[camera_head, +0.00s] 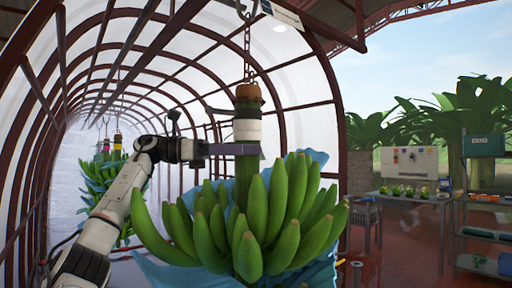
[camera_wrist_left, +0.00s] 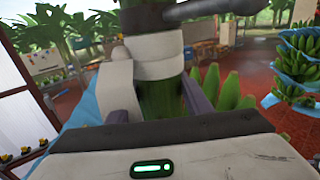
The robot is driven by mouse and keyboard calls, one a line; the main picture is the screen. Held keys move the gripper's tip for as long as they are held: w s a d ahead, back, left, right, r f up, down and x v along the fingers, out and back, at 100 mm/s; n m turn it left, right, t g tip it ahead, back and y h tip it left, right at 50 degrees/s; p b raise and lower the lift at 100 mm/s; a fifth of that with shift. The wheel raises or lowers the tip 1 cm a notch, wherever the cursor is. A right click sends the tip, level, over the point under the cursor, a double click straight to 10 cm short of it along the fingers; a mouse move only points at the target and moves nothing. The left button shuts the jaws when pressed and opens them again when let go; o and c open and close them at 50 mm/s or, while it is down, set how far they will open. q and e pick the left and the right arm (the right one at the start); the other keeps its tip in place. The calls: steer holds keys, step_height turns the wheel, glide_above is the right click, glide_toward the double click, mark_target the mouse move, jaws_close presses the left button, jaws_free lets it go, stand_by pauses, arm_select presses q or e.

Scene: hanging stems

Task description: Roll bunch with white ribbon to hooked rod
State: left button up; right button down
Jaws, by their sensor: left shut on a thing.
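The bunch with the white ribbon (camera_head: 247,130) hangs close in front of me, its green bananas (camera_head: 262,215) pointing up around the stem. The stem hangs upright from a chain (camera_head: 246,62). My left gripper (camera_head: 245,149) is shut on the green stem just below the white ribbon. In the left wrist view the white ribbon (camera_wrist_left: 157,47) is wrapped around the stem, and the purplish fingers (camera_wrist_left: 163,105) stand on both sides of it. A dark bar (camera_head: 222,111) reaches the stem from the left, level with the ribbon; I cannot tell whether it is the hooked rod.
Other bunches (camera_head: 104,175) hang farther back at left inside the arched tunnel frame (camera_head: 330,90). Blue sheeting (camera_head: 320,270) lies around the near bunch. A table (camera_head: 410,196) with fruit and a shelf rack (camera_head: 485,235) stand at right. The red floor between is mostly open.

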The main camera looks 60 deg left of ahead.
arm_select(q)
steer(key=shift+a, duration=0.15)
steer(key=o, duration=1.5)
steer(key=shift+a, duration=0.1)
steer(key=shift+s, duration=0.1)
glide_above(202, 180)
steer(key=shift+d, duration=0.2)
